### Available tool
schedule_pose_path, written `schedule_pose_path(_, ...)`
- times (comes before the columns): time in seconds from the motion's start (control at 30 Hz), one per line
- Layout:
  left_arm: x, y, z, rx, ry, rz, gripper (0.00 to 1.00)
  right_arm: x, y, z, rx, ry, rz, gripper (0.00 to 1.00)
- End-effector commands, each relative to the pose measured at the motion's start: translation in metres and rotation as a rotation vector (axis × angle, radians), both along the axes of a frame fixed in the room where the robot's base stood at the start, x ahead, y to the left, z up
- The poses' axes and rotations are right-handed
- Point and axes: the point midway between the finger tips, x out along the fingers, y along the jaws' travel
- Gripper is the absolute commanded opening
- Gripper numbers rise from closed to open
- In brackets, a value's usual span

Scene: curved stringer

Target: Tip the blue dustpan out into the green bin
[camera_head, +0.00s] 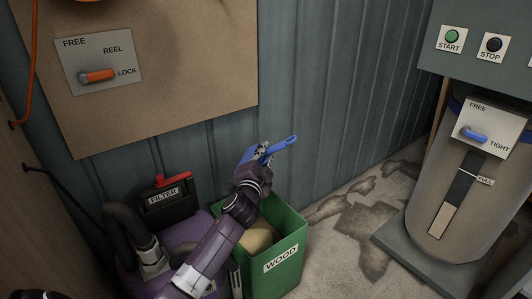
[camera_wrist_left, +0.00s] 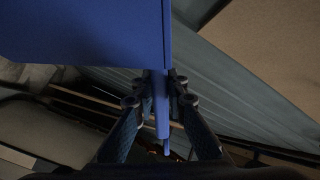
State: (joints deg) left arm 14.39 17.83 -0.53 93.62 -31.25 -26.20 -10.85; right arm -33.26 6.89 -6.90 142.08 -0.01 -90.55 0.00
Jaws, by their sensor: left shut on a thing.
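The blue dustpan (camera_head: 284,145) is up in the air above the back of the green bin in the head view. My left gripper (camera_head: 263,153) is shut on its handle, which sticks out to the right. Most of the pan is hidden behind the gripper and wrist. In the left wrist view the blue pan (camera_wrist_left: 85,30) fills the upper left, and its handle runs between the two fingers (camera_wrist_left: 161,85). The green bin (camera_head: 285,275), labelled WOOD, stands on the floor below, with tan material (camera_head: 259,237) inside. Whether the pan holds anything is hidden. My right gripper is not in view.
A purple machine with a FILTER box (camera_head: 166,197) and red handle stands left of the bin. A grey machine with a drum (camera_head: 455,215) stands at the right. A corrugated wall (camera_head: 320,90) is close behind. Stained floor (camera_head: 365,225) is free between bin and drum.

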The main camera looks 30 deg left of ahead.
Motion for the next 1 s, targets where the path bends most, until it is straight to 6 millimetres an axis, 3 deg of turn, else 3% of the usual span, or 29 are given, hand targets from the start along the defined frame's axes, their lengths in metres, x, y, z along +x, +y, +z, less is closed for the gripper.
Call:
schedule_pose_path(0.2, 0.0, -0.001, 0.02, -0.454, -0.149, 0.001, 0.0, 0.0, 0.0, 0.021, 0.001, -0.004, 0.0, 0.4)
schedule_pose_path(0.3, 0.0, 0.0, 0.02, -0.552, -0.18, 0.0, 0.0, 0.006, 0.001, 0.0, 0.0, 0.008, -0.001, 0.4)
schedule_pose_path(1.0, 0.0, 0.0, 0.03, -0.918, -0.299, 0.0, 0.0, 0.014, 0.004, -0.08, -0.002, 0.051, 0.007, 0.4)
